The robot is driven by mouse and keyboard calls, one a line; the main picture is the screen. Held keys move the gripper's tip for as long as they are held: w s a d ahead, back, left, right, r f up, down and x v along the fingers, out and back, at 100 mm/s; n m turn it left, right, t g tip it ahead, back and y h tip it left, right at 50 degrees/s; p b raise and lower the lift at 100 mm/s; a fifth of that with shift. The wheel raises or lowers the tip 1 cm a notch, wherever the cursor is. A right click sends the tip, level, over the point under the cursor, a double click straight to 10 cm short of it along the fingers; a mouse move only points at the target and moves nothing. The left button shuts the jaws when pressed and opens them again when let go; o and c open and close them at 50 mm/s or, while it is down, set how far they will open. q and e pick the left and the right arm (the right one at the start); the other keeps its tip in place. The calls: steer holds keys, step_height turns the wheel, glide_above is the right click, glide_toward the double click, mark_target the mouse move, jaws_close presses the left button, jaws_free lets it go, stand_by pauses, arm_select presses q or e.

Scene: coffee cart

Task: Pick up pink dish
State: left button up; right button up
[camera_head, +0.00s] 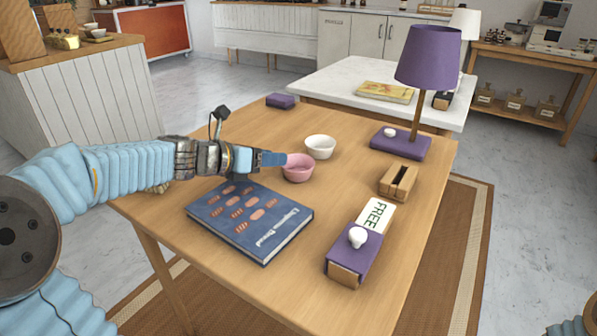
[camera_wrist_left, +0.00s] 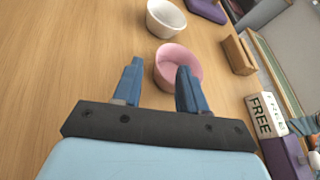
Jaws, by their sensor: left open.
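The pink dish (camera_head: 298,170) is a small round bowl standing upright on the wooden table. It also shows in the left wrist view (camera_wrist_left: 172,62), just ahead of the fingers. My left gripper (camera_head: 283,159) reaches in from the left, its blue fingertips at the dish's left rim. In the left wrist view the gripper (camera_wrist_left: 158,85) is open, with its right finger overlapping the near side of the dish. I cannot tell whether a finger touches it. My right gripper is not clearly in view.
A white bowl (camera_head: 320,146) stands just behind the dish. A blue book (camera_head: 250,222) lies in front. A wooden holder (camera_head: 398,181), a purple box with a FREE sign (camera_head: 375,216) and a purple lamp (camera_head: 428,55) are to the right. Bare table (camera_head: 330,200) lies in front of the dish.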

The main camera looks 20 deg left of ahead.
mark_target(293, 158)
arm_select(q)
steer(key=x, duration=0.5)
steer(key=shift+w+d, duration=0.1)
steer(key=shift+w, duration=0.05)
jaws_close()
